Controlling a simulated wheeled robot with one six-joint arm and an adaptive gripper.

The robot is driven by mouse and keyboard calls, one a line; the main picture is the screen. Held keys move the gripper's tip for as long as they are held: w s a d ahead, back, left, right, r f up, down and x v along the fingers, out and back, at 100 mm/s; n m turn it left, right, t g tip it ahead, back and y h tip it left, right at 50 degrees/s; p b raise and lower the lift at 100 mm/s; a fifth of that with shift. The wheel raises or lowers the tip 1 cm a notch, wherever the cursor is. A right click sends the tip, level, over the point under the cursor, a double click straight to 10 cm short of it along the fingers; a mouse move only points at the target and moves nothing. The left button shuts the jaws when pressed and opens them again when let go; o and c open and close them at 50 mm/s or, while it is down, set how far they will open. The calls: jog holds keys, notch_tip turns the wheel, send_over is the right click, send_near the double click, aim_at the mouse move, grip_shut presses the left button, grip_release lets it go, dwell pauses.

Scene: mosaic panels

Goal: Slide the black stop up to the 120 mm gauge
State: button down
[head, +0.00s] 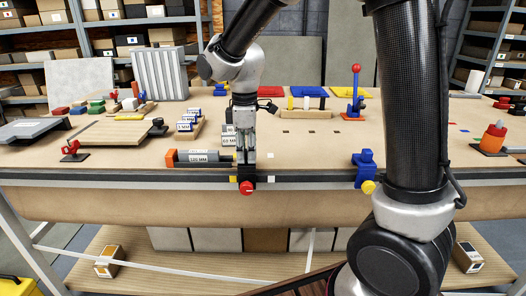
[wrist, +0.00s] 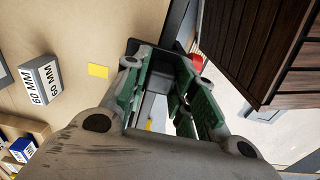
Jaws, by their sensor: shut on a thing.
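The black stop (head: 245,180) sits on the dark rail along the table's front edge, with a red knob on its front. My gripper (head: 245,160) points down and is shut on it. In the wrist view the black stop (wrist: 154,106) shows between the green finger pads of my gripper (wrist: 165,100); its red knob (wrist: 196,62) shows just past them. The grey 120 mm gauge (head: 198,158) lies along the rail to the left, between an orange end block (head: 170,158) and my gripper. My fingers hide whether the stop touches the gauge.
A blue stop (head: 365,167) with a yellow knob stands farther right on the rail (head: 310,179). A 60 mm gauge block (head: 230,141) stands behind my gripper, also in the wrist view (wrist: 40,82). A red clamp (head: 73,149) stands left.

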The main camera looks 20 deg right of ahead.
jog(key=shift+w+a, duration=0.25)
jog(key=shift+a, duration=0.5)
jog(key=shift+w+a, duration=0.25)
jog(key=shift+a, duration=0.45)
jog(key=c, duration=1.2)
grip_release()
jog(key=shift+o, duration=0.2)
notch_tip(320, 180, up, 12)
